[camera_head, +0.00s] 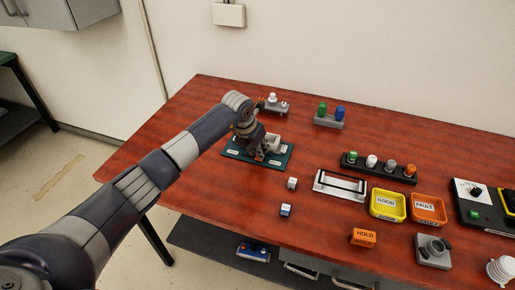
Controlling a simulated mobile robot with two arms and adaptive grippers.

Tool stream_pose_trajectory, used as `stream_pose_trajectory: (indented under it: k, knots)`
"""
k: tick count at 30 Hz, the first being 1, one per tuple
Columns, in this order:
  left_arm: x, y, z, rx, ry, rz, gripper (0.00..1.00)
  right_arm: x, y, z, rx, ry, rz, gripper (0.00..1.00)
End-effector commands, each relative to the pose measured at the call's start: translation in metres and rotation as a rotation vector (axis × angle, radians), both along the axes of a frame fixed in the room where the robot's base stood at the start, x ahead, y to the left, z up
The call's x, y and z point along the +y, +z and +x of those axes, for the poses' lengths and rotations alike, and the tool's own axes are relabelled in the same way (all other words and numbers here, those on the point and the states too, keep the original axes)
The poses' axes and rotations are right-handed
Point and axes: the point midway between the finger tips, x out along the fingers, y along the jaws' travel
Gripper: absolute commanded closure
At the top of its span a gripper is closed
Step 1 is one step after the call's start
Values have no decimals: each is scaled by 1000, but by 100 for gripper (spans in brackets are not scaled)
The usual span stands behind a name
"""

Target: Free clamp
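My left arm reaches in from the left, and my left gripper (262,155) is low over a dark green board (232,152) with white labels, at the back left of the table. A light grey block-like part (273,143) stands on the board, just right of the gripper. I cannot tell whether this part is the clamp or whether the gripper touches it. The arm and gripper hide part of the board. The fingers are too small and dark to tell open from shut. My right gripper is not in view.
On the red table (225,200) are two small cubes, a metal frame (340,186), a black strip with coloured knobs (379,167), a yellow GOOD tray (374,213), an orange FAULT tray (441,220) and an orange HOLD block (363,238). Small grey stands are at the back. The front left is clear.

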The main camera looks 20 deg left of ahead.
Motion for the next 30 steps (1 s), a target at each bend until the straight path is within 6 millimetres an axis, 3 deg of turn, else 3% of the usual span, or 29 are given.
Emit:
stream_pose_trajectory:
  k: [5,12,20,21,24,30]
  knots:
    - [9,-2,1,0,2,3,100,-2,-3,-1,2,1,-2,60]
    - [48,-1,2,-2,4,3,100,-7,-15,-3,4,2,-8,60]
    - [52,1,2,-1,4,5,100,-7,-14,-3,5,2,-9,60]
    - [52,1,2,-2,5,5,76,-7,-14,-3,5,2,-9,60]
    - [52,1,2,-1,5,4,58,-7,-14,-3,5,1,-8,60]
    - [50,0,2,-1,2,2,58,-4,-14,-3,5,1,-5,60]
